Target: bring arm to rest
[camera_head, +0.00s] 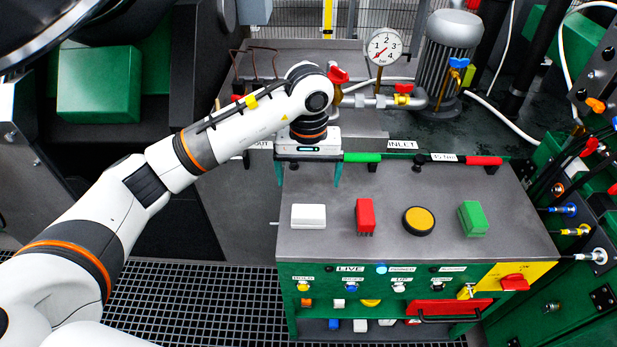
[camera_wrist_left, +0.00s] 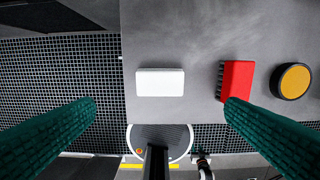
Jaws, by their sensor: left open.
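My left arm (camera_head: 120,210) reaches in from the lower left in the head view. Its gripper (camera_head: 309,178) points down over the back left part of the grey bench top (camera_head: 330,246). In the left wrist view the two green fingers stand wide apart with nothing between their tips (camera_wrist_left: 161,104). A white block (camera_head: 308,216) lies on the bench top in front of the gripper, apart from it. The white block also shows in the left wrist view (camera_wrist_left: 160,82). My right gripper is not in view.
A red brush (camera_head: 365,217), a yellow-topped black disc (camera_head: 419,221) and a green block (camera_head: 472,219) sit right of the white block. Behind the bench stand a pressure gauge (camera_head: 384,47), pipes and a grey motor (camera_head: 447,60). Grating floor (camera_head: 215,300) lies left of the bench.

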